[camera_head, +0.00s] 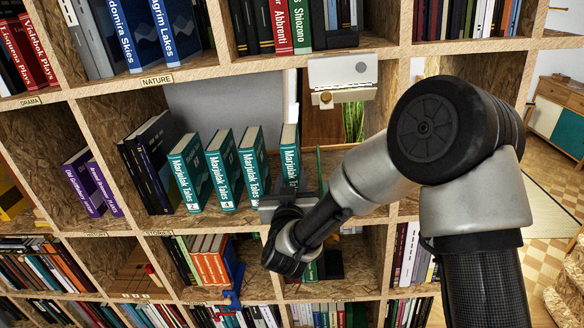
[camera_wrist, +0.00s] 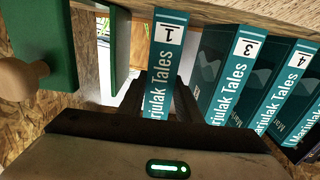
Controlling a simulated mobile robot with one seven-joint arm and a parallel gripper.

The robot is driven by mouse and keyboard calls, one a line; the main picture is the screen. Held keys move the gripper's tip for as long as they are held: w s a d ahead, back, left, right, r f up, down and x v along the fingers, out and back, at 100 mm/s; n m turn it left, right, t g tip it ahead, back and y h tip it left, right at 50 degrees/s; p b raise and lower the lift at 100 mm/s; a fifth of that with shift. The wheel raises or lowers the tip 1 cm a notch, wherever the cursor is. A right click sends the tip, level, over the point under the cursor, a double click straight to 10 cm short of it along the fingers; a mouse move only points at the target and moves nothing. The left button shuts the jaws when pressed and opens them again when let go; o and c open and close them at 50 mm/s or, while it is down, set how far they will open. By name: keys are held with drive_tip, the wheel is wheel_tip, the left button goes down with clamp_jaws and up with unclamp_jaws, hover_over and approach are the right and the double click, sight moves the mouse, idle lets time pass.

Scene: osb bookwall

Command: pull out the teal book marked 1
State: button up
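The teal book marked 1 (camera_head: 290,158) stands upright at the right end of a short row of teal Marjulak Tales books on the middle shelf. Its spine with the number 1 (camera_wrist: 163,65) faces me in the wrist view. My gripper (camera_head: 287,198) is at the lower part of this book and hides its number in the head view. In the wrist view my dark fingers (camera_wrist: 163,104) lie close along both sides of the spine. I cannot tell whether they press on it.
The teal books marked 3 (camera_head: 252,165), 4 (camera_head: 222,168) and 2 (camera_head: 188,172) stand to the left. A thin green panel (camera_wrist: 119,50) and a green block with a wooden knob (camera_wrist: 22,78) are close on the other side.

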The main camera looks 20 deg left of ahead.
drive_tip(key=c, duration=0.3)
drive_tip(key=shift+r, duration=0.15)
drive_tip(key=shift+c, duration=0.8)
drive_tip(key=shift+b+v, duration=0.7)
drive_tip(key=shift+v, duration=0.9)
drive_tip(key=o, duration=1.3)
drive_tip(key=shift+f, duration=0.25)
drive_tip(key=shift+c, duration=0.8)
drive_tip(key=shift+w, duration=0.2)
